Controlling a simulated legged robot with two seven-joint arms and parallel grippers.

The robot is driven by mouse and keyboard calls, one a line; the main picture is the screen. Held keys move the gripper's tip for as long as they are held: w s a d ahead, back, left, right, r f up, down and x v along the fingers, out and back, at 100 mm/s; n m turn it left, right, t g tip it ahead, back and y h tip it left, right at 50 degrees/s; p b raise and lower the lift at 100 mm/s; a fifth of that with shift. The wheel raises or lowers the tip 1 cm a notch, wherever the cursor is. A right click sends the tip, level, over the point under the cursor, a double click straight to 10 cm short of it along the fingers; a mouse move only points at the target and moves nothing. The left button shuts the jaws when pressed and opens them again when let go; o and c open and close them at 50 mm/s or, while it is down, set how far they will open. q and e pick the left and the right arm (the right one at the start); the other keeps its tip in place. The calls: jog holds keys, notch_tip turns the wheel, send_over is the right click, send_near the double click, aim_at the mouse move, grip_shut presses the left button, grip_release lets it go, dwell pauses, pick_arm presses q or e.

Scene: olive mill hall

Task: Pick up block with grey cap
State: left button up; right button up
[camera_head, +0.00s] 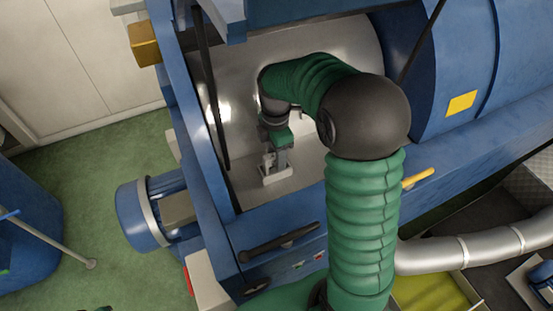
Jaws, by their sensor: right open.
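My right arm, in a green ribbed sleeve, reaches up from the bottom and bends into the open metal drum of a blue machine. Its gripper (276,170) points down near the drum's inner floor at the left. The gripper is open. A small pale and grey shape is at the fingers; it is too small to tell whether this is the block with grey cap or part of the gripper. I cannot make out the block clearly anywhere else. My left gripper is not in view.
The drum's shiny inner wall (235,84) surrounds the gripper. The blue machine frame (190,125) stands close at its left, and a front edge with a dark handle (279,242) lies below. A blue motor (143,215) and a silver pipe (475,248) are outside.

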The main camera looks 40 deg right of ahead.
jog(key=shift+w+a+f, duration=0.2)
jog(key=shift+a+f, duration=0.05)
jog(key=shift+f, duration=0.3)
jog(key=shift+a+f, duration=0.15)
jog(key=shift+a, duration=0.25)
jog(key=shift+s+r, duration=0.2)
jog(key=shift+s, duration=0.05)
jog(key=shift+c, duration=0.2)
jog(key=shift+s, duration=0.15)
jog(key=shift+c, duration=1.3)
jog(key=shift+d+f, duration=0.15)
jog(key=shift+d, duration=0.3)
grip_shut()
jog(key=shift+a, duration=0.15)
